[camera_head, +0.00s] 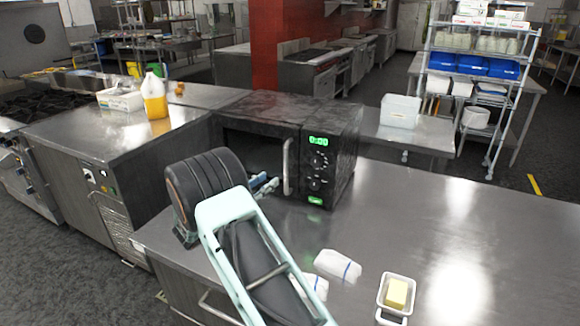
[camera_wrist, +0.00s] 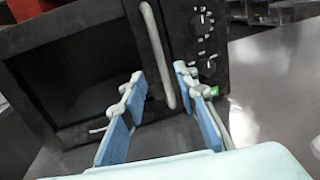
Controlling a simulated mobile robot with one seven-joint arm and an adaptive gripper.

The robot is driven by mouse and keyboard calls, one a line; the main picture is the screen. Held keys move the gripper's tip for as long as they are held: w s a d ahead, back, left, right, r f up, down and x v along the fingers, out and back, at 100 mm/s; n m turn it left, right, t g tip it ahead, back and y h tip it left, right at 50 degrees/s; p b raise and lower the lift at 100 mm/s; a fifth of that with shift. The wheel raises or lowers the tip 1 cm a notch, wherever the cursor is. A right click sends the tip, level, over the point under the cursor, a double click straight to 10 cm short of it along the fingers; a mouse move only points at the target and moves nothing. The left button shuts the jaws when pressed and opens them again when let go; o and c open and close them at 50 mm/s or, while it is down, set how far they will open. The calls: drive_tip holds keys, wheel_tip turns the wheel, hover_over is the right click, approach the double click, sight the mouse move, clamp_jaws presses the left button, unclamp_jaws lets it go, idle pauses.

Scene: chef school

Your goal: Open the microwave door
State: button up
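The black microwave (camera_head: 335,120) stands on the steel counter with its green display and dials at the right of its front. Its door looks shut, with a pale upright handle (camera_head: 287,165) at the door's right side. My gripper (camera_head: 265,184) is in front of the door, just left of the handle in the head view; my arm hides part of the door. In the wrist view my gripper (camera_wrist: 158,82) is open, its blue-padded fingers apart. The handle (camera_wrist: 157,55) shows in the gap between the fingertips, apparently untouched. How far it is from them is unclear.
On the counter (camera_head: 470,220) are a tray with butter (camera_head: 396,295) and white wrapped packets (camera_head: 337,265), right of my arm. A yellow jug (camera_head: 154,96) stands back left. The counter's right side is clear.

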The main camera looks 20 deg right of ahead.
sight(285, 169)
drive_tip(key=p+x, duration=0.1)
drive_tip(key=x, duration=0.9)
drive_tip(key=shift+w+d+p, duration=0.15)
drive_tip(key=shift+d+p, duration=0.05)
drive_tip(key=shift+p, duration=0.2)
clamp_jaws()
